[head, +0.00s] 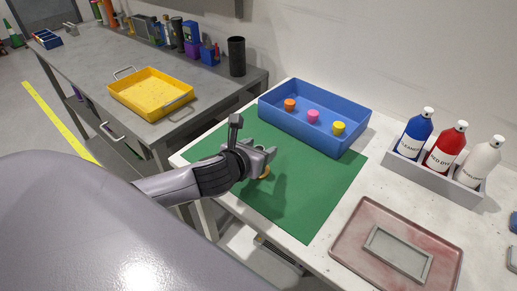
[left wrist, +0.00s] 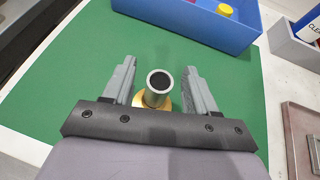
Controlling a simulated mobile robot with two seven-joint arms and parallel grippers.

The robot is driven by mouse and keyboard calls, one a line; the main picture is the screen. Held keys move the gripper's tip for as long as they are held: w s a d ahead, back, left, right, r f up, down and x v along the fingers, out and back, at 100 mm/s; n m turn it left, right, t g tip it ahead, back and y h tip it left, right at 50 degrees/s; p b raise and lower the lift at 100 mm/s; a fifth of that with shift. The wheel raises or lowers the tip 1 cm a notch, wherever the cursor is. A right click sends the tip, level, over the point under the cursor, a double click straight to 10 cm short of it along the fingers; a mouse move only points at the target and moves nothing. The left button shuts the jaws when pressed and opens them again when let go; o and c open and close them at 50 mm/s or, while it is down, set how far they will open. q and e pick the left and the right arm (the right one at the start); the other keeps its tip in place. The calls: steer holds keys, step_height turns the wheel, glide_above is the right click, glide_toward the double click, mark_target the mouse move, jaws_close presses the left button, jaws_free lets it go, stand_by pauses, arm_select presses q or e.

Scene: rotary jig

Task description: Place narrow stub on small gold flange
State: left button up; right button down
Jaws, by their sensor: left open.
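The narrow stub (left wrist: 153,97), a short grey tube with a dark hollow end, shows in the left wrist view. It appears to stand upright on the small gold flange (left wrist: 165,104), whose round edge shows around its foot. The gold flange also shows in the head view (head: 265,174), partly hidden under my gripper, on the green mat (head: 310,185). My left gripper (head: 264,161) is open, with one finger on each side of the stub and a gap on both sides in the left wrist view (left wrist: 160,85). My right gripper is not in view.
A blue bin (head: 335,137) with orange, pink and yellow pieces stands behind the mat. A bottle rack (head: 430,177) and a reddish tray (head: 345,255) lie to the right. A yellow tray (head: 125,101) is on the grey bench. The mat's right part is clear.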

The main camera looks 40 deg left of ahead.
arm_select(q)
steer(key=v, duration=0.7)
steer(key=shift+s, duration=0.2)
steer(key=shift+r, duration=0.1)
stand_by(0.3)
